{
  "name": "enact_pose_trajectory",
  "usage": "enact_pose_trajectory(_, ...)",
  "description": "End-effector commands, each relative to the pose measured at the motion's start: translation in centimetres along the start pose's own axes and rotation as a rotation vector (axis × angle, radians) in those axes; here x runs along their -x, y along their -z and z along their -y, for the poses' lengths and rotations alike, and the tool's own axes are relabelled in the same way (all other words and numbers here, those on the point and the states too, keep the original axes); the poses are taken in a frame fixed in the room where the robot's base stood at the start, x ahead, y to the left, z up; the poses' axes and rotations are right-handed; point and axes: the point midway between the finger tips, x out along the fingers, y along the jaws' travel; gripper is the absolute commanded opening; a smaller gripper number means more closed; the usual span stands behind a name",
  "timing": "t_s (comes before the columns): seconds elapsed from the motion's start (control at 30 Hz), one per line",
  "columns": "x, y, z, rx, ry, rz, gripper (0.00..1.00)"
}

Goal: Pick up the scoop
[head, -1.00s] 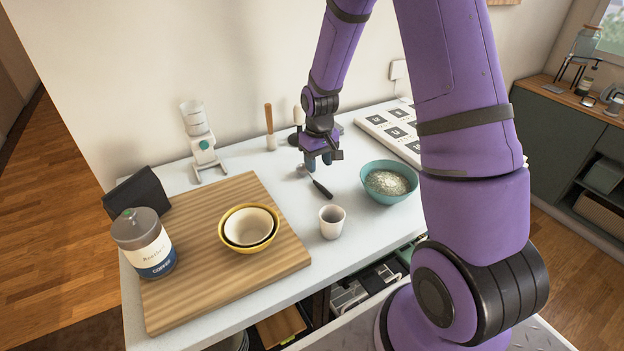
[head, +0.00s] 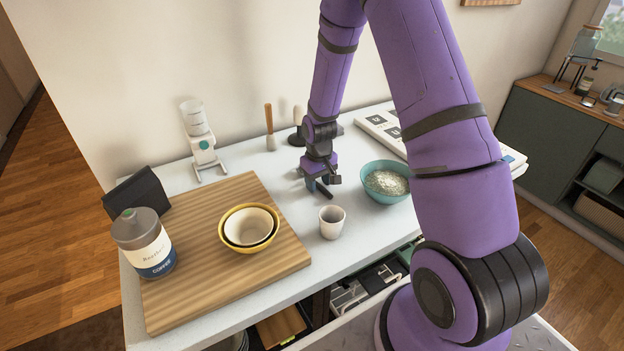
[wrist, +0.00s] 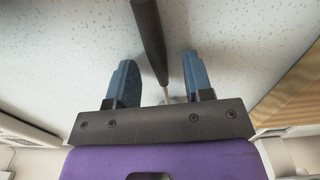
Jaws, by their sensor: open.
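The scoop (wrist: 149,32) lies on the white tabletop; its dark handle runs between my fingers in the wrist view, and a small pale part shows near the finger bases. My gripper (wrist: 159,60) is open, with one blue finger on each side of the handle and a gap visible on both sides.
A white cup (head: 332,222) stands just in front of my gripper. A teal bowl of pale grains (head: 370,191) is close on the right. A wooden board (head: 185,262) with nested bowls (head: 248,226) lies left. A wooden-handled tool (head: 269,128) stands behind.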

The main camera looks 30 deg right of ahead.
Motion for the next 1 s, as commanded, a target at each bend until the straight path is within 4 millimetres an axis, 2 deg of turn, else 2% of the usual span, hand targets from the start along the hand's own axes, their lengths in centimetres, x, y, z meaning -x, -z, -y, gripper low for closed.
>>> enact_pose_trajectory(0.03,0.0,0.0,0.0,0.000,0.000,0.000,0.47)
enact_pose_trajectory(0.23,0.0,0.0,0.0,0.000,0.000,0.000,0.01)
enact_pose_trajectory(0.53,0.1,0.0,0.0,0.000,0.000,0.000,0.00)
enact_pose_trajectory(0.67,0.9,0.1,0.0,0.000,0.000,-0.002,0.00)
enact_pose_trajectory(1.0,6.5,0.1,0.0,0.000,-0.001,-0.004,0.00)
